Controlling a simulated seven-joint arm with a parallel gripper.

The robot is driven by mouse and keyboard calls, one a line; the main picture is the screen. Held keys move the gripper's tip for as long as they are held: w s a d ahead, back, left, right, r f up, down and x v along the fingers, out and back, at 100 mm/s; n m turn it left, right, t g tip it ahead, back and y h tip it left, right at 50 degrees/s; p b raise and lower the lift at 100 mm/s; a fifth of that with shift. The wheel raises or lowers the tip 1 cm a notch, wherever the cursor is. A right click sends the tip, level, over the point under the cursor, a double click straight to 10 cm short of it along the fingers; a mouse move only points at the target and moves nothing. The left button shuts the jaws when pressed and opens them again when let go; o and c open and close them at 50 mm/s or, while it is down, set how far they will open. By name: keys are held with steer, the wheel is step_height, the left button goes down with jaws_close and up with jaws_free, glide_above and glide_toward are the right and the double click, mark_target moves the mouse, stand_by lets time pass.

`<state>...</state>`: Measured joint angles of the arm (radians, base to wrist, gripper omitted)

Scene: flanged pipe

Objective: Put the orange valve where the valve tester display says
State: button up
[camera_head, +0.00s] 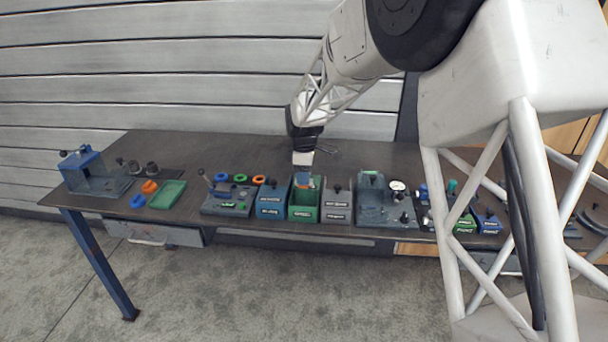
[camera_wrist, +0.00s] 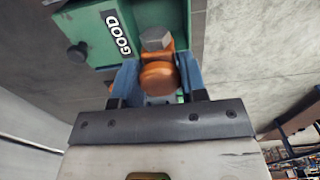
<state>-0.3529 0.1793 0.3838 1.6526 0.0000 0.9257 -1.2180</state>
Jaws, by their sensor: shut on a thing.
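My gripper (camera_wrist: 158,82) is shut on the orange valve (camera_wrist: 158,76), which sits between its blue fingers with a grey hex end (camera_wrist: 155,38) showing beyond it. In the wrist view the valve is over a green bin (camera_wrist: 92,35) labelled GOOD. In the head view my gripper (camera_head: 303,181) is at the mouth of the green bin (camera_head: 304,213), in the middle of the bench. Whether the valve touches the bin floor cannot be told. A station with a round gauge (camera_head: 398,186) stands to the right; no display text is readable there.
A blue bin (camera_head: 271,203) stands close left of the green bin and a grey bin (camera_head: 337,207) close right. The bench behind the bins is mostly clear.

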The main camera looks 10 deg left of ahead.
steer(key=shift+f, duration=0.15)
steer(key=shift+f, duration=1.9)
steer(key=shift+f, duration=2.9)
stand_by(1.4)
steer(key=o, duration=1.1)
steer(key=shift+c, duration=0.7)
steer(key=shift+f, duration=0.1)
